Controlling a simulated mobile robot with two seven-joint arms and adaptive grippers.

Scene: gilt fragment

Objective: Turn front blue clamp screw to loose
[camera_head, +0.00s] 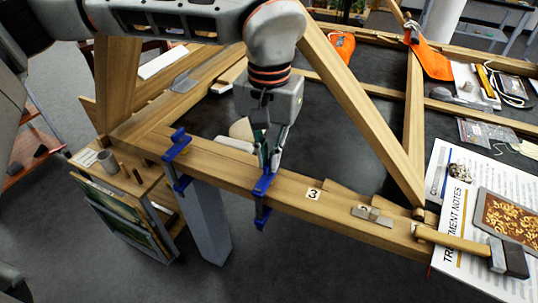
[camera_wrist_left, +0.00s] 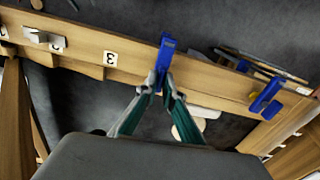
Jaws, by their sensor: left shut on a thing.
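A blue clamp (camera_head: 262,188) grips the front wooden rail (camera_head: 288,188), left of a tag marked 3. My left gripper (camera_head: 267,160) reaches down from above and is shut at the upper inner end of this clamp. In the left wrist view the same clamp (camera_wrist_left: 165,52) stands upright between and beyond the fingertips (camera_wrist_left: 160,86), which close on its near end. The fingers hide the screw, so its turn cannot be seen. A second blue clamp (camera_head: 177,150) sits further left on the rail and shows at right in the wrist view (camera_wrist_left: 267,96). My right gripper is not in view.
A slanted wooden brace (camera_head: 355,100) rises right of my left gripper. A hammer (camera_head: 465,243) and printed notes (camera_head: 450,205) lie at the right end. A small metal plate (camera_head: 372,215) is on the rail. A cart (camera_head: 125,210) stands below left.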

